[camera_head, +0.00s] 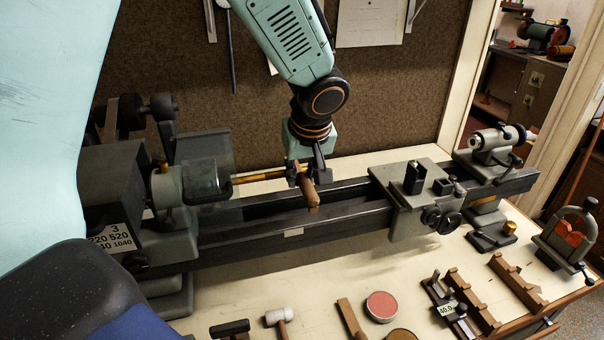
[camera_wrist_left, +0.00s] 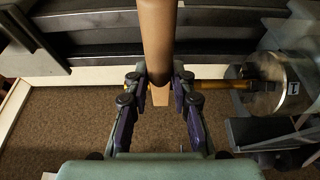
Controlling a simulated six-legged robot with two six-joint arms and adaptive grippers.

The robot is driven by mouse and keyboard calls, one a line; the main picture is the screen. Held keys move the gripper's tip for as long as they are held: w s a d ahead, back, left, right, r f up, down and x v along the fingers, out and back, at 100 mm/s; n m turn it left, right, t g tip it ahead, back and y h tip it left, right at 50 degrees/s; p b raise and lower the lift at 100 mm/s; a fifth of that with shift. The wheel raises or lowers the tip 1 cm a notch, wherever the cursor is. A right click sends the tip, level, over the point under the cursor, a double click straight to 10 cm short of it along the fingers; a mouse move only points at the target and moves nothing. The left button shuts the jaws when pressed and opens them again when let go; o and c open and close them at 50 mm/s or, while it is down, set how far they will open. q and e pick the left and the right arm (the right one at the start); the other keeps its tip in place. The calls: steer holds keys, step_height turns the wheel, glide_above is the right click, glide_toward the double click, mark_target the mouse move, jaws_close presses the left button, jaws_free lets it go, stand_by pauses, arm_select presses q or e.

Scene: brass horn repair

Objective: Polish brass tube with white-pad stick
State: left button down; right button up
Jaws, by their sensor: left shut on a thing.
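The brass tube (camera_head: 262,176) sticks out to the right from the lathe chuck, level above the bed. My left gripper (camera_head: 304,172) reaches down from the top and is shut on the stick's brown handle (camera_head: 309,192), at the tube's free end. In the left wrist view the stick (camera_wrist_left: 157,38) passes between the fingers (camera_wrist_left: 158,82), and the brass tube (camera_wrist_left: 212,84) comes in from the right behind them. I cannot make out the white pad, nor whether it touches the tube. The right gripper is not in view.
The lathe's carriage (camera_head: 412,202) and tailstock (camera_head: 492,146) stand to the right. A mallet (camera_head: 280,316), a round red-topped tin (camera_head: 381,305) and wooden rests (camera_head: 470,299) lie along the bench front. A clear bench strip lies just before the lathe.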

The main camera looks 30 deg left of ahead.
arm_select(q)
steer(key=shift+s+f+b, duration=0.2)
steer(key=shift+s+b, duration=0.05)
steer(key=shift+b, duration=0.1)
stand_by(0.4)
steer(key=shift+w, duration=0.2)
stand_by(0.6)
steer(key=shift+s+a+r+b, duration=0.1)
steer(key=shift+r+b, duration=0.05)
steer(key=shift+b, duration=0.2)
stand_by(0.8)
steer(key=shift+b, duration=0.5)
stand_by(0.4)
steer(key=shift+d, duration=0.2)
stand_by(0.4)
steer(key=shift+a+b, duration=0.15)
steer(key=shift+b, duration=0.2)
stand_by(0.4)
